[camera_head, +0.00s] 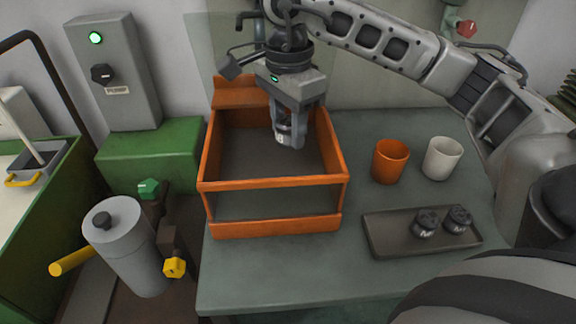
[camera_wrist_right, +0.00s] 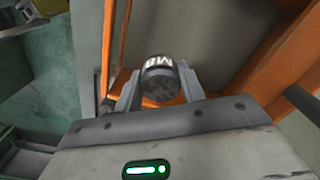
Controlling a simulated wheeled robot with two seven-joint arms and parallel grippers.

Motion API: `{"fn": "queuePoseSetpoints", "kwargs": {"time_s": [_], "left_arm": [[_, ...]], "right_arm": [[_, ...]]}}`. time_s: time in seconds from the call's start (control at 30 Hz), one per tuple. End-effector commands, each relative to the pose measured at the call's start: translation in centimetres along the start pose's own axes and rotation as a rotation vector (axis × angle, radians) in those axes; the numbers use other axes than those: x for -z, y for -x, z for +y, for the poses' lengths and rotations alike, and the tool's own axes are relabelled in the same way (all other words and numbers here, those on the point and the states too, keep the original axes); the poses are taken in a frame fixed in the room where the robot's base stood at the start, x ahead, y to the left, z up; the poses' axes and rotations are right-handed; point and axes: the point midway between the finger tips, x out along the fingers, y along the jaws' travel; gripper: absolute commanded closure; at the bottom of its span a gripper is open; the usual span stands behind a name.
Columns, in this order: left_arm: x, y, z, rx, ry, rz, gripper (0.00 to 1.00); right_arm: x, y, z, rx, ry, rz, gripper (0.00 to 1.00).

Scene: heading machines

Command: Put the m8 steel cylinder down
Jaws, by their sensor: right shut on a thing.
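My right gripper (camera_head: 289,140) hangs inside the opening of the orange bin (camera_head: 273,226), towards its right side. It is shut on a short dark steel cylinder (camera_head: 283,139). The cylinder looks raised above the bin floor; the exact gap cannot be told. My left gripper is out of view.
A dark tray (camera_head: 388,246) with two dark labelled cylinders (camera_head: 426,224) lies at the right of the table (camera_head: 300,282). An orange cup (camera_head: 390,162) and a white cup (camera_head: 441,158) stand behind it.

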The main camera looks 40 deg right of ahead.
Motion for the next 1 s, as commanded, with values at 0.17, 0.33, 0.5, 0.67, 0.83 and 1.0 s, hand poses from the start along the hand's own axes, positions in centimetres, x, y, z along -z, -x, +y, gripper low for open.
{"fn": "queuePoseSetpoints", "kwargs": {"time_s": [0.17, 0.33, 0.5, 0.67, 0.83, 1.0], "left_arm": [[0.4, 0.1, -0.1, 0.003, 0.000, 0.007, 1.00], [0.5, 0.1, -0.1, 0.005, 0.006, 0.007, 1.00], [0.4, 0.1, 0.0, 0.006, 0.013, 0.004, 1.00], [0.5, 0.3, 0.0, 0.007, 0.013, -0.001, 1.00], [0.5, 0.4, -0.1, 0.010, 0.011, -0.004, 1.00], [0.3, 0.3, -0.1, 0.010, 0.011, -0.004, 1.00]], "right_arm": [[-0.1, -4.1, 0.4, -0.010, 0.004, 0.002, 0.92], [-0.2, -6.7, 0.4, -0.008, 0.004, 0.001, 0.92], [-0.2, -8.1, 0.4, -0.009, 0.005, 0.001, 0.92], [-0.1, -10.2, 0.4, -0.009, 0.004, 0.001, 0.92], [0.0, -10.8, 0.0, -0.006, 0.003, 0.000, 0.92], [0.0, -10.9, 0.0, -0.006, 0.004, 0.000, 0.92]]}}
